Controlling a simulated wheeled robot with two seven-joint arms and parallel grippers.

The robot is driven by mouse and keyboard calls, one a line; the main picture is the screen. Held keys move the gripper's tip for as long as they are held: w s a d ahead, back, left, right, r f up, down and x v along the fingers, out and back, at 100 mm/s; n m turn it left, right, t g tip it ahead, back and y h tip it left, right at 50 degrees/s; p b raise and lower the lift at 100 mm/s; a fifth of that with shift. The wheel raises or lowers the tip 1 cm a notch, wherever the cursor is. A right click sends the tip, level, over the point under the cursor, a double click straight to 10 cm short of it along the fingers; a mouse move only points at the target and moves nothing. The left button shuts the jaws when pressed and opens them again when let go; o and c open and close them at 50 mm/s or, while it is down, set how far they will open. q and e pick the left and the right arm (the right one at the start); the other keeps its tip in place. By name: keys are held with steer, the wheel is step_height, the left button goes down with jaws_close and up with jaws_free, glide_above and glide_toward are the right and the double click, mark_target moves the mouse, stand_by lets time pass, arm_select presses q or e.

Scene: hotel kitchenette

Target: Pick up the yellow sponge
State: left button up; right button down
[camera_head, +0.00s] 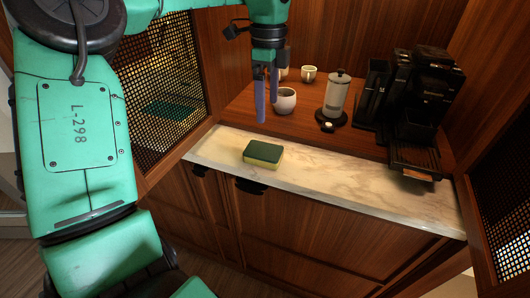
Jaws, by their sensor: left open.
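The yellow sponge (263,154) has a dark green top layer. The gap between fingertips and sponge is hard to judge from this one view. My right gripper is not in view.
A white cup (285,101) stands just right of my left fingers. A small cup (308,73), a French press (336,98) and a black coffee machine (415,105) stand farther right and back. The marble counter (350,178) is clear right of the sponge. Woven panels (165,85) flank the left.

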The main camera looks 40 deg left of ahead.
arm_select(q)
glide_above(268, 151)
steer(key=f, duration=0.5)
steer(key=shift+s+d+f+p, duration=0.1)
steer(key=shift+s+f+p, duration=0.05)
steer(key=shift+s+p, duration=0.25)
steer(key=f, duration=0.2)
steer(key=f+p, duration=0.1)
steer(key=f, duration=0.3)
steer(key=shift+w+f+p, duration=0.3)
steer(key=shift+f+p, duration=0.05)
steer(key=shift+p, duration=0.05)
steer(key=shift+w+f, duration=0.1)
steer(key=shift+f, duration=0.1)
steer(key=c, duration=1.1)
steer(key=shift+c, duration=0.3)
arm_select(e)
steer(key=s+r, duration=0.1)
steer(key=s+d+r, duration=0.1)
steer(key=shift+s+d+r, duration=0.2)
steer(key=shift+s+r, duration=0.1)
